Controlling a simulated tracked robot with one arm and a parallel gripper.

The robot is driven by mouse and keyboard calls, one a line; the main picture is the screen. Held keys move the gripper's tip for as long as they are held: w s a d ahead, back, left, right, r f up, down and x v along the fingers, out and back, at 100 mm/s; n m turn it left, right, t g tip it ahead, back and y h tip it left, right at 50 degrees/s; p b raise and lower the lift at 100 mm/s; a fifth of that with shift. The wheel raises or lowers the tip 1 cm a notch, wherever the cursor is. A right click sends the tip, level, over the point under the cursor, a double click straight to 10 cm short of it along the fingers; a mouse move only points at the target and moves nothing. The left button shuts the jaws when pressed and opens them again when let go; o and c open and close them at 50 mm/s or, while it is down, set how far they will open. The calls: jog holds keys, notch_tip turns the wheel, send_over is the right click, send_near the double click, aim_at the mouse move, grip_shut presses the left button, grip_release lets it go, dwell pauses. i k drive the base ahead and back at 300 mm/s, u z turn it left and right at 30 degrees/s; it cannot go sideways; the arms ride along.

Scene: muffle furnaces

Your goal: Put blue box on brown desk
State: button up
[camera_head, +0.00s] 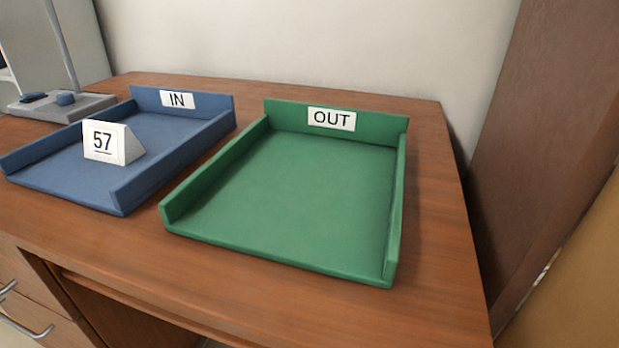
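A brown desk (445,258) fills the middle and lower part of the view. On it, at the left, lies a blue open tray (170,130) with a raised rim and an "IN" label on its back wall; it is the only blue box-like thing I see. A white tent-shaped card (112,143) marked "57" stands in the blue tray. To its right is a green tray (300,195) labelled "OUT", which is empty. My gripper is not in view.
Drawers with metal handles (30,328) are at lower left. A brown panel (545,130) rises beyond the desk's right edge. A strip of desktop right of the green tray is clear.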

aim_at(436, 246)
jog(key=k, duration=0.5)
jog(key=z, duration=0.35)
jog(key=i, duration=1.5)
jog(key=u, duration=0.35)
